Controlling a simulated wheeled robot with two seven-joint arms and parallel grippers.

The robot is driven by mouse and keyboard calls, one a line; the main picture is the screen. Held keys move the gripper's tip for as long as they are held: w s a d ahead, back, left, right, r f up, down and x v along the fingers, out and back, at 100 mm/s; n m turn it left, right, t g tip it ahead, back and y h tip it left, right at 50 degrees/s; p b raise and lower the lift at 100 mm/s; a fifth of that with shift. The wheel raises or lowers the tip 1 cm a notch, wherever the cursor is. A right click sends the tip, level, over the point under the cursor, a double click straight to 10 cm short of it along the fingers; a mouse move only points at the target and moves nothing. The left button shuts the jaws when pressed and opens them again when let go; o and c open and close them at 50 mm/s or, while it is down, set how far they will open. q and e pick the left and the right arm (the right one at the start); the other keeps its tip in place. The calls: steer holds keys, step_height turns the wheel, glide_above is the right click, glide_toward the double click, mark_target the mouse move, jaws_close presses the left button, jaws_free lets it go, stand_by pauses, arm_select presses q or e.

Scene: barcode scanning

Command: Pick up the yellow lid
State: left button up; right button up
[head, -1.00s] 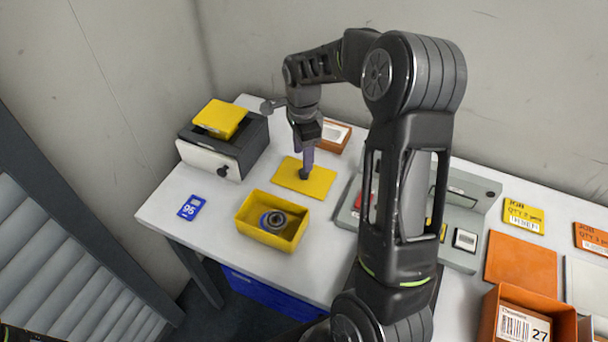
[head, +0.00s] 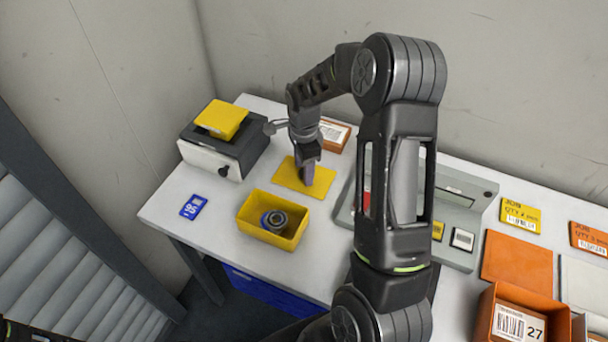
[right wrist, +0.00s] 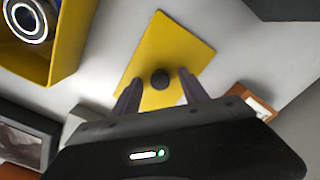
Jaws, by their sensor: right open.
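The yellow lid (head: 290,172) is a flat plate lying on the white table behind the yellow box. In the right wrist view the lid (right wrist: 165,45) shows a dark round knob (right wrist: 160,79) on top. My right gripper (head: 308,182) is over the lid, pointing down. Its two fingers (right wrist: 157,88) are open, one on either side of the knob, with gaps to it. I cannot tell whether the fingertips touch the lid. My left gripper is not in view.
The open yellow box (head: 272,234) holds a round dark part (head: 273,221). A black and white device (head: 225,150) with a yellow piece on top stands at the back left. A blue tag (head: 193,207) lies near the left edge. A grey fixture (head: 458,255) is to the right.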

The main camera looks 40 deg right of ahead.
steer(key=shift+c, duration=0.4)
jaws_close()
stand_by(0.4)
